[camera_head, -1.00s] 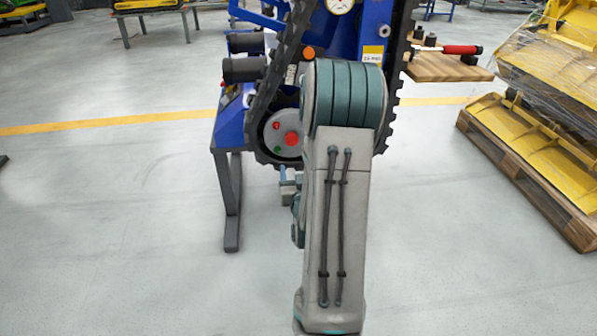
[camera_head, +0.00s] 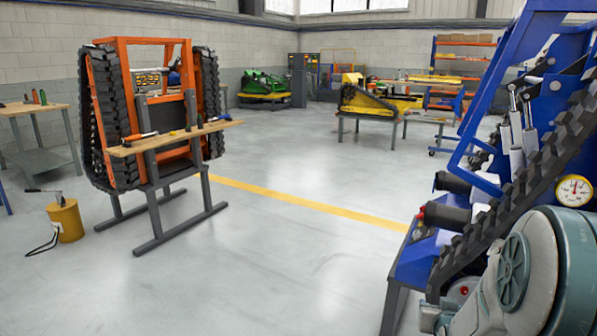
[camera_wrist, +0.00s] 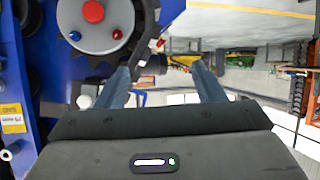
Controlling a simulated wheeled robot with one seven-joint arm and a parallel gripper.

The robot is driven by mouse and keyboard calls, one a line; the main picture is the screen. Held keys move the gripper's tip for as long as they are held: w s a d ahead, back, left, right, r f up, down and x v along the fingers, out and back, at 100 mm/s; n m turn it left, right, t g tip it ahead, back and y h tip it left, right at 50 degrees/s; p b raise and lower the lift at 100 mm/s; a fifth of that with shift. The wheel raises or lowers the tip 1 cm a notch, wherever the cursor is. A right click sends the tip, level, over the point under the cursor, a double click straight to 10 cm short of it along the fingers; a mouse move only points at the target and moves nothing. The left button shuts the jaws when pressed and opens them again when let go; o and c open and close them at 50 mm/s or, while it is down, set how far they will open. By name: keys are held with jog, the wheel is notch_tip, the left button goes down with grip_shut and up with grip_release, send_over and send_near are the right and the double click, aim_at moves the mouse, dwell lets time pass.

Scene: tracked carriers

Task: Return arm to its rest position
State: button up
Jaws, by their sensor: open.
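My arm (camera_head: 555,270) fills the lower right corner of the head view, in front of the blue tracked carrier (camera_head: 405,262). My gripper (camera_wrist: 163,72) shows in the wrist view with two separate fingers and nothing between them. It is open and close beside the blue carrier. The carrier's grey round hub (camera_wrist: 95,32) with a red centre button is at the upper left there. I cannot make out the gripper's fingers in the head view.
An orange tracked carrier (camera_head: 188,150) on a dark stand is at left, with a wooden board (camera_head: 180,136) holding tools. A yellow canister (camera_head: 66,220) stands beside it. A yellow machine (camera_head: 365,98) sits on a table behind. The middle floor is clear.

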jog(key=s+a+r+n+g+y+p, duration=0.1)
jog(key=s+a+r+g+y+p, duration=0.2)
jog(key=a+r+p, duration=0.45)
jog(key=s+a+r+n+g+p, duration=0.15)
jog(key=s+a+r+p, duration=0.35)
jog(key=r, duration=0.6)
jog(key=s+a+r+g+y+p, duration=0.1)
jog(key=s+a+r+g+p, duration=0.3)
jog(key=s+a+r+p, duration=0.2)
jog(key=s+r+n+p, duration=0.1)
jog(key=s+r+p, duration=0.1)
jog(key=s+r, duration=0.2)
jog(key=shift+s+r+g+y, duration=0.15)
jog(key=shift+s+g+y, duration=0.2)
jog(key=shift+s, duration=0.7)
jog(key=shift+d, duration=0.1)
jog(key=shift+c, duration=0.3)
